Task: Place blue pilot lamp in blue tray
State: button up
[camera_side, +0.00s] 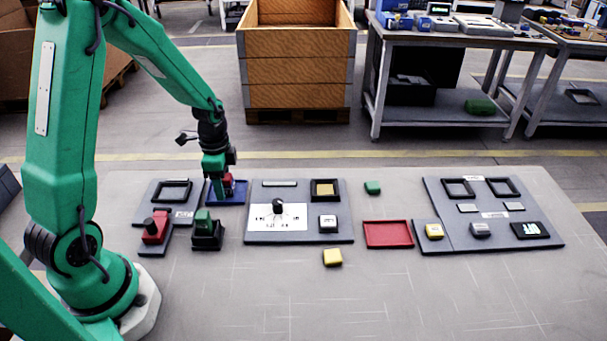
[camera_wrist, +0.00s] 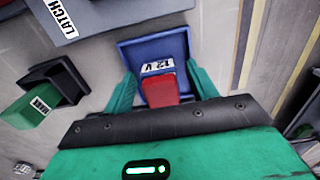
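A blue tray (camera_side: 240,196) lies left of centre on the table; its rim also shows in the wrist view (camera_wrist: 128,52). A red block (camera_wrist: 160,90) with a white "12 V" label sits inside it, and it also shows in the side view (camera_side: 229,183). My gripper (camera_side: 219,178) is low over the tray. In the wrist view its green fingers (camera_wrist: 163,78) stand on either side of the red block, apart from it, so it looks open. I cannot make out a blue lamp in either view.
A green block (camera_side: 203,219) marked "MAIN" sits in a black holder (camera_side: 207,240). A red block (camera_side: 155,228) is on a plate to its left. A panel with a dial (camera_side: 279,209) is to the right. A red tray (camera_side: 388,235) is farther right.

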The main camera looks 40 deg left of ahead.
jog(key=shift+r, duration=0.1)
notch_tip(320, 180, up, 12)
dwell(1.0)
jog(key=shift+r, duration=0.1)
dwell(0.4)
jog(key=s+d+r+n+t, duration=0.5)
jog(key=s+d+r+n, duration=0.4)
jog(key=s+d+r, duration=0.2)
jog(key=shift+s+d+t, duration=0.3)
jog(key=shift+s+d, duration=0.1)
jog(key=shift+s, duration=0.35)
dwell(0.9)
